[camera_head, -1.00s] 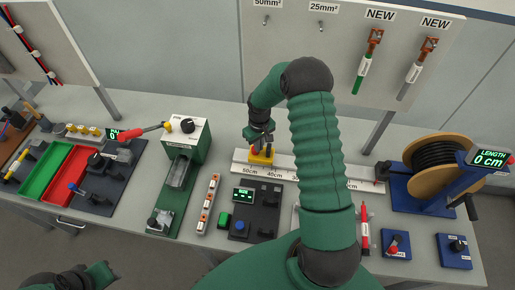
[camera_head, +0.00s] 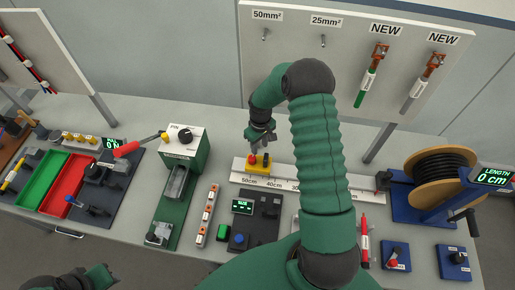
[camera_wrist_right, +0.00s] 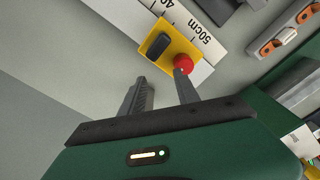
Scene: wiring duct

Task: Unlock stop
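The stop is a yellow block (camera_head: 258,162) on the white ruler rail (camera_head: 311,182), near the 50cm mark. In the right wrist view the stop (camera_wrist_right: 172,49) carries a red knob (camera_wrist_right: 183,62) and a black lever (camera_wrist_right: 158,45). My right gripper (camera_head: 259,146) is just above the stop. In the right wrist view my right gripper (camera_wrist_right: 161,82) is open with nothing held. One fingertip lies over or against the red knob; contact is unclear. My left gripper (camera_head: 101,276) shows only partly at the bottom left; its fingers are unclear.
A cable reel (camera_head: 440,170) with a length display stands at the right end of the rail. A black panel (camera_head: 252,219) with a small screen sits in front of the rail. A green machine (camera_head: 185,165) stands to the left. My right arm covers part of the rail.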

